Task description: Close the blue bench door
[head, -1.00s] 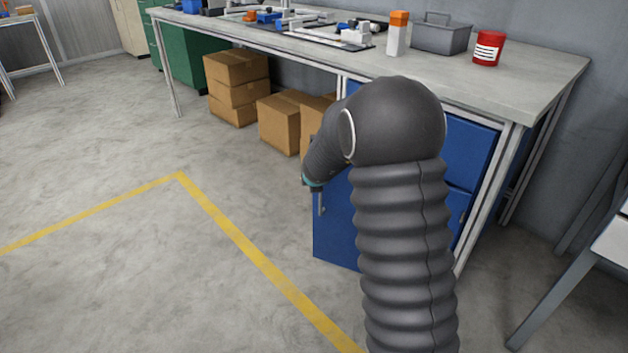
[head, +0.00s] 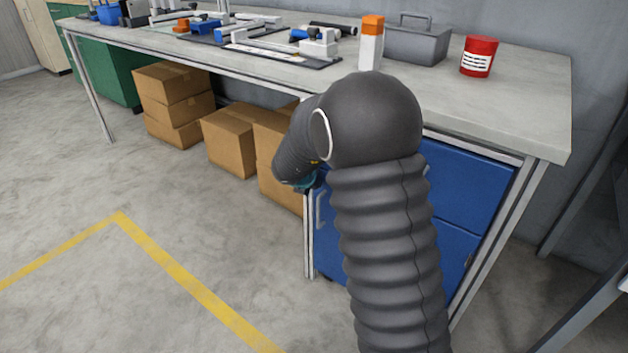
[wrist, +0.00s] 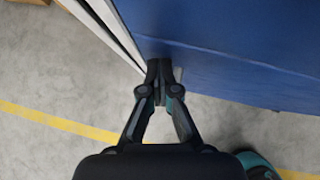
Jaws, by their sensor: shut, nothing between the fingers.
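The blue bench door (head: 328,258) is under the right part of the workbench, largely hidden by my arm. Its pale handle (head: 320,210) shows just left of my arm. The door's left edge lies close beside the white bench leg, and the door looks shut or nearly so; a small gap cannot be ruled out. In the wrist view, the blue door panel (wrist: 235,40) fills the upper right. My gripper (wrist: 160,68) is shut and empty, its tips at the panel's lower left edge; I cannot tell whether they touch it. In the head view my arm hides the fingertips.
The workbench (head: 490,110) carries tools, a grey toolbox (head: 415,45) and a red can (head: 478,57). Cardboard boxes (head: 230,140) stand under it, left of the door. Blue drawer fronts (head: 470,185) show right of my arm. The floor at left is clear, with yellow tape (head: 190,285).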

